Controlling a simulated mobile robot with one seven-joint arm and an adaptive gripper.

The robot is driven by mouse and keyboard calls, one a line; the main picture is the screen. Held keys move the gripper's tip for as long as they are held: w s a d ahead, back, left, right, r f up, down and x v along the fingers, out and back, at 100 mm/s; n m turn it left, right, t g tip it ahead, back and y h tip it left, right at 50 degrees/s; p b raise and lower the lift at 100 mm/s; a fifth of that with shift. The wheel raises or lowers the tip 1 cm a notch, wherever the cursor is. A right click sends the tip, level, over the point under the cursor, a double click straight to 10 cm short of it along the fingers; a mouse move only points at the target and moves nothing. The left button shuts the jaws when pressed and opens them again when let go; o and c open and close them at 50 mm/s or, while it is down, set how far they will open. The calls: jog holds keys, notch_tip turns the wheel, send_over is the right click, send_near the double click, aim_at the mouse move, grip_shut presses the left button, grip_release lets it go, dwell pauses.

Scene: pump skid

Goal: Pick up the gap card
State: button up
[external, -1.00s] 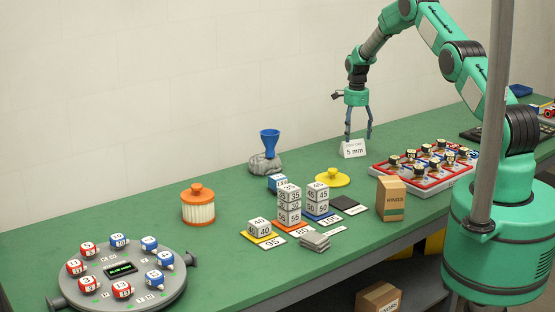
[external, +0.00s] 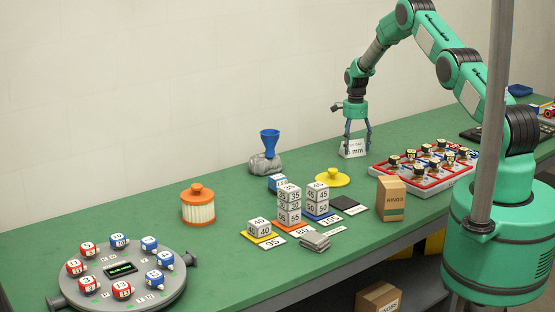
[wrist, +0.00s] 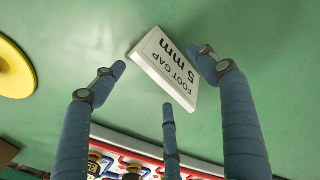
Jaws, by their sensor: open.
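The gap card (external: 354,149) is a small white card printed "FOOT GAP 5 mm", standing on the green bench; it also shows in the wrist view (wrist: 167,68). My gripper (external: 357,148) is open and lowered at the card, its blue-grey fingers spread around it. In the wrist view my gripper (wrist: 162,85) has one finger left of the card, one overlapping its right edge, and a third below it. I cannot tell whether any finger touches the card.
A red and white tray (external: 376,172) of several capped pieces stands right of the card. A cardboard box (external: 391,199) stands in front.

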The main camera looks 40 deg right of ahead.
aim_at(354, 144)
jog(key=shift+c, duration=0.5)
jog(key=c, duration=0.9)
jog(key=shift+c, duration=0.2)
jog(key=shift+r, duration=0.15)
jog(key=shift+r, duration=1.4)
jog(key=shift+s+r, duration=0.15)
jog(key=shift+r, duration=0.15)
jog(key=s+a, duration=0.1)
jog(key=s, duration=0.4)
jog(key=s+a+r, duration=0.1)
jog(key=s+a, duration=0.1)
jog(key=s, duration=0.3)
jog(key=s+a, duration=0.1)
jog(key=s, duration=0.4)
jog(key=shift+a+r, duration=0.15)
jog(key=shift+a, duration=0.2)
